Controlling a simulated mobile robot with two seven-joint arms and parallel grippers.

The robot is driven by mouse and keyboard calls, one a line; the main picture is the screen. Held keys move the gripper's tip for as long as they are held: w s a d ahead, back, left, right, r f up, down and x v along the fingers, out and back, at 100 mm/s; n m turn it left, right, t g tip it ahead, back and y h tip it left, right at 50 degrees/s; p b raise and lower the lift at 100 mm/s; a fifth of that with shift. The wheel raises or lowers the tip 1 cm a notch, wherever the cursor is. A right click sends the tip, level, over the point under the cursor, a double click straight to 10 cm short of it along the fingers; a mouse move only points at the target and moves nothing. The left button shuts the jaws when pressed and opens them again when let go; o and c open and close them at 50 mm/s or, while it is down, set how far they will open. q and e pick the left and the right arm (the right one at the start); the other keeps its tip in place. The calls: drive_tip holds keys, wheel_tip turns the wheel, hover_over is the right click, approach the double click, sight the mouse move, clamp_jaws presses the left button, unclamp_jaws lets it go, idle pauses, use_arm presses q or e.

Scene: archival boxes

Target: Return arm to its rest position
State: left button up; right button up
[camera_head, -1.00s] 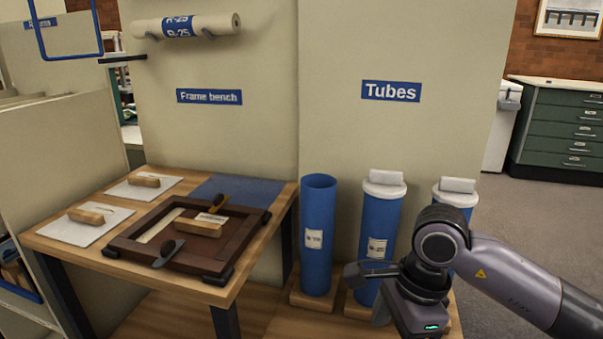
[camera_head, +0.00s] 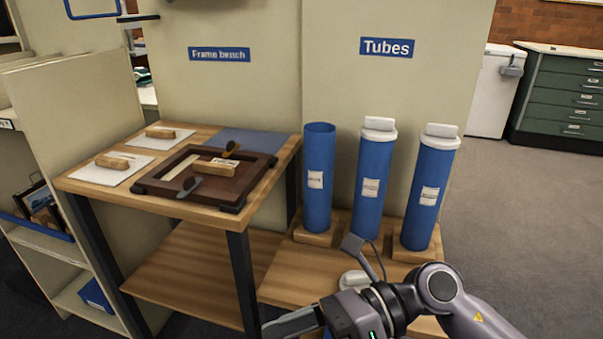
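My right arm comes in from the lower right. Its gripper (camera_head: 308,286) is open, with its fingers spread wide and nothing between them that I can see. It is in front of the tubes, over the low wooden stand (camera_head: 285,272). A white cap-like piece (camera_head: 352,281) shows just behind it, partly hidden by the gripper. The left blue tube (camera_head: 319,190) stands upright with its top open. The middle tube (camera_head: 372,190) and the right tube (camera_head: 430,195) stand upright with white caps on. My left gripper is not in view.
The frame bench (camera_head: 150,190) at left carries a dark wooden frame (camera_head: 160,190), white sheets with wooden blocks, and a blue mat (camera_head: 245,140). A shelf unit (camera_head: 75,130) stands far left. Green drawers (camera_head: 560,100) are at back right. The grey floor (camera_head: 520,230) at right is clear.

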wheel_tip(320, 180, up, 4)
drive_tip(key=w+m+t+y, duration=0.2)
drive_tip(key=m+t+y, duration=0.2)
drive_tip(key=m+y, duration=0.25)
drive_tip(key=w+d+f+m+t+h, duration=0.3)
drive_tip(key=d+m+t+h, duration=0.15)
drive_tip(key=m+t, duration=0.65)
drive_tip(key=w+d+f+m+t+h, duration=0.25)
drive_tip(key=w+d+m+t, duration=0.35)
drive_tip(key=m, duration=0.8)
drive_tip(key=s+d+f+m+h, duration=0.2)
drive_tip(key=d+f+m+h, duration=0.1)
drive_tip(key=f+m+h, duration=0.25)
drive_tip(key=s+d+f+m+h, duration=0.2)
drive_tip(key=d+f+m+h, duration=0.15)
drive_tip(key=f+m, duration=0.3)
drive_tip(key=s+d+f+m+g+h, duration=0.3)
drive_tip(key=s+f+m+g, duration=0.25)
drive_tip(key=s+f, duration=0.45)
use_arm(q)
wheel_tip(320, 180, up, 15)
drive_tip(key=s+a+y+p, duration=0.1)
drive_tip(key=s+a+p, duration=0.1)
drive_tip(key=p, duration=1.8)
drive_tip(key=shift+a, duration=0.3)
use_arm(e)
wheel_tip(320, 180, up, 14)
drive_tip(key=d+n, duration=0.1)
drive_tip(key=d, duration=0.1)
drive_tip(key=shift+r, duration=0.25)
